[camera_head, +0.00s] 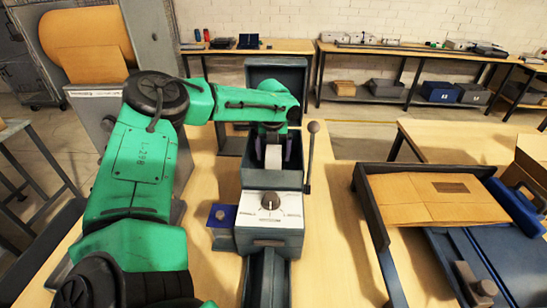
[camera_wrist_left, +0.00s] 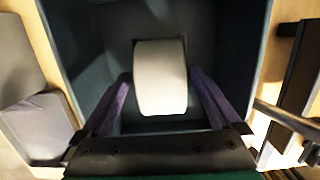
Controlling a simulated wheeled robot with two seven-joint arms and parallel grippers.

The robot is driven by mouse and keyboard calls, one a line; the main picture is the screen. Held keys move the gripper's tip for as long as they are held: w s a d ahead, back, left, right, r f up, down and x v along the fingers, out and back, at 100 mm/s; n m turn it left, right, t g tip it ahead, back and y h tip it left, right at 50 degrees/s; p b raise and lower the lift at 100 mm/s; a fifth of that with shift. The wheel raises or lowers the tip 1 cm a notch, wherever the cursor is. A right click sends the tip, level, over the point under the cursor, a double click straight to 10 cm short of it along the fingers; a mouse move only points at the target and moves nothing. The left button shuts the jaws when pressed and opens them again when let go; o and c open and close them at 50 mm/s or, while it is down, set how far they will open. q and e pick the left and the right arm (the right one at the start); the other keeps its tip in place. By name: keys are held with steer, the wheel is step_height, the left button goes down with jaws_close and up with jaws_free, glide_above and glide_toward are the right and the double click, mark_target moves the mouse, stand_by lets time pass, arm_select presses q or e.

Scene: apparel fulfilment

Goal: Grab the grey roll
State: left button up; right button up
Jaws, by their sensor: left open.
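The grey roll (camera_wrist_left: 160,78) looks pale grey-white and sits inside the dark open box of the bench machine. It also shows in the head view (camera_head: 273,157), partly under my left gripper. My left gripper (camera_wrist_left: 163,95) reaches down into the box with its two purple fingers on either side of the roll. The fingers are open, and a gap shows at least on the right side of the roll. In the head view my left gripper (camera_head: 273,150) is partly hidden by the green arm. My right gripper is not in view.
The dark box (camera_head: 258,178) has walls close around the gripper, with a raised lid (camera_head: 277,72) behind. A lever (camera_head: 310,155) stands at its right. A control panel with a dial (camera_head: 270,210) is in front. Flat cardboard (camera_head: 415,200) lies on the right-hand station.

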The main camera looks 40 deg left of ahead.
arm_select(q)
steer(key=c, duration=1.5)
steer(key=shift+o, duration=0.2)
